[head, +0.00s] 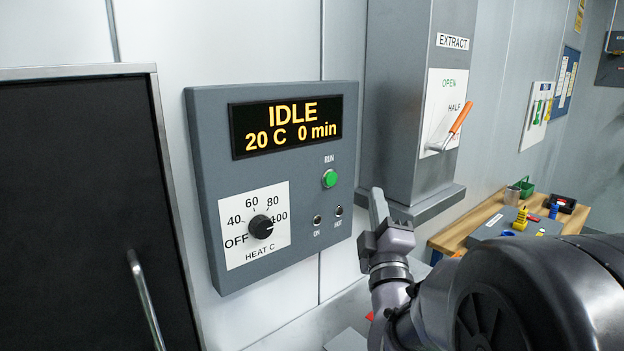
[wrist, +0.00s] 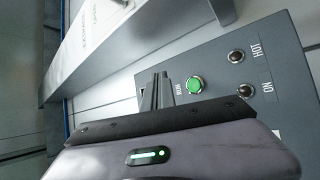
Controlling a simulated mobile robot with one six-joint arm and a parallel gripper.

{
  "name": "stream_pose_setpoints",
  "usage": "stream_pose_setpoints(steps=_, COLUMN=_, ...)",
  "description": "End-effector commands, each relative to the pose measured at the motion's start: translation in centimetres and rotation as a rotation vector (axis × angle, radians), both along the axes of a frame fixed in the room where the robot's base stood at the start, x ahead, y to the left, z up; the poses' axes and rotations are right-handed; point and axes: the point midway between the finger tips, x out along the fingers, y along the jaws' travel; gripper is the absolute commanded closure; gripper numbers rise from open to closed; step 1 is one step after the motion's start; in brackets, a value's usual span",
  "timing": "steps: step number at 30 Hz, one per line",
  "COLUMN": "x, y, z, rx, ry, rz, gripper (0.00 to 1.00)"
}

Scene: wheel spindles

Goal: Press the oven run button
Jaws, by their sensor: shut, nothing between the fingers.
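The green run button (head: 329,178) is on the grey oven control panel (head: 203,130), under the label RUN and below the display (head: 290,125). The display reads IDLE, 20 C, 0 min. In the wrist view the run button (wrist: 195,85) shows just right of my fingertips. My gripper (head: 377,205) is shut and empty, to the right of the panel in the head view, apart from the button in the picture. In the wrist view my gripper (wrist: 157,90) points toward the panel. I cannot tell the exact gap to the panel.
A grey extract duct (head: 400,100) with an orange-handled lever (head: 455,125) stands to the right. The black oven door (head: 75,200) is left; a wooden bench (head: 480,233) is behind.

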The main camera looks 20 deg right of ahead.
Motion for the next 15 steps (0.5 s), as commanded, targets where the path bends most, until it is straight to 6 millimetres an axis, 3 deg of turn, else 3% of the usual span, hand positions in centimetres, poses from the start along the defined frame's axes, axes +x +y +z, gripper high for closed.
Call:
stream_pose_setpoints(steps=5, x=0.9, y=0.4, z=0.2, rx=0.001, ry=0.0, rz=0.003, gripper=1.0)
stream_pose_setpoints(steps=15, x=5.6, y=2.1, z=0.3, rx=0.001, ry=0.003, rz=0.003, gripper=1.0)
